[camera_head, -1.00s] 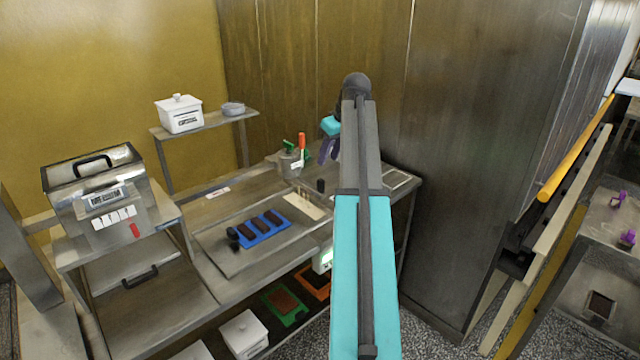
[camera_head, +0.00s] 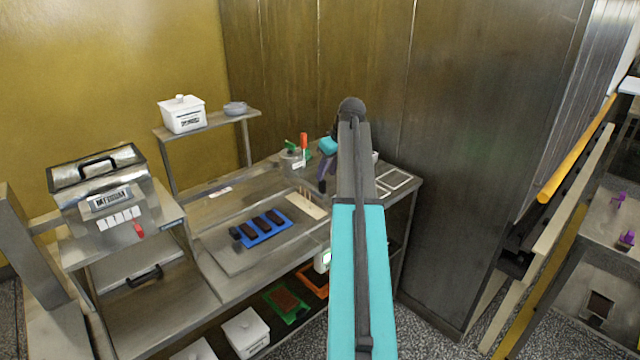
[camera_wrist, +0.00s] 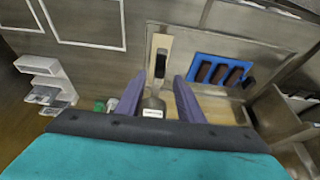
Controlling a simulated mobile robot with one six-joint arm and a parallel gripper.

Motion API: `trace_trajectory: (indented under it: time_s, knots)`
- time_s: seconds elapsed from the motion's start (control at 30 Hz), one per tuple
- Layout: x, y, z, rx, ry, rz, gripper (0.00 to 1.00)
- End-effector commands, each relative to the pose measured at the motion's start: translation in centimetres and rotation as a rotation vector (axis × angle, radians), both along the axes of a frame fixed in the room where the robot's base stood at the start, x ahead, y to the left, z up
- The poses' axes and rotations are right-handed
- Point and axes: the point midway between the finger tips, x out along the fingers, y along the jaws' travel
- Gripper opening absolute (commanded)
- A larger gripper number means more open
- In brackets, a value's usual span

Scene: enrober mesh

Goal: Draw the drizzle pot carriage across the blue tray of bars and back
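The blue tray (camera_head: 283,233) holds several dark brown bars and lies on a metal plate on the bench. The tray also shows in the wrist view (camera_wrist: 240,63), right of my fingers. A grey pot (camera_head: 291,160) with a white label stands behind the tray; a labelled pot also shows low between my fingers in the wrist view (camera_wrist: 153,106). A black upright handle (camera_wrist: 160,63) shows between my fingertips. My gripper (camera_wrist: 156,82) is open, its two purple fingers apart. In the head view my arm partly hides it. I cannot tell whether it touches the handle.
A steel machine (camera_head: 108,190) with a red lever stands left. A raised shelf (camera_head: 215,123) carries a white box (camera_head: 182,114) and a grey bowl (camera_head: 235,108). A tall metal cabinet (camera_head: 480,130) stands close right of my arm. Green (camera_head: 287,303) and orange trays lie below the bench.

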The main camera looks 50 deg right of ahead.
Motion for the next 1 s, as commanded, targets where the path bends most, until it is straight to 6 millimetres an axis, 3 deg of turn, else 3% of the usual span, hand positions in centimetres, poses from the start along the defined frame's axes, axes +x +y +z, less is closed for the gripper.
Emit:
trace_trajectory:
  time_s: [0.6, 1.0]
  knots:
    - [2.4, -0.2, -5.8, 0.0, 0.001, 0.0, 0.34]
    - [2.6, -0.3, -6.4, -0.001, 0.0, -0.001, 0.34]
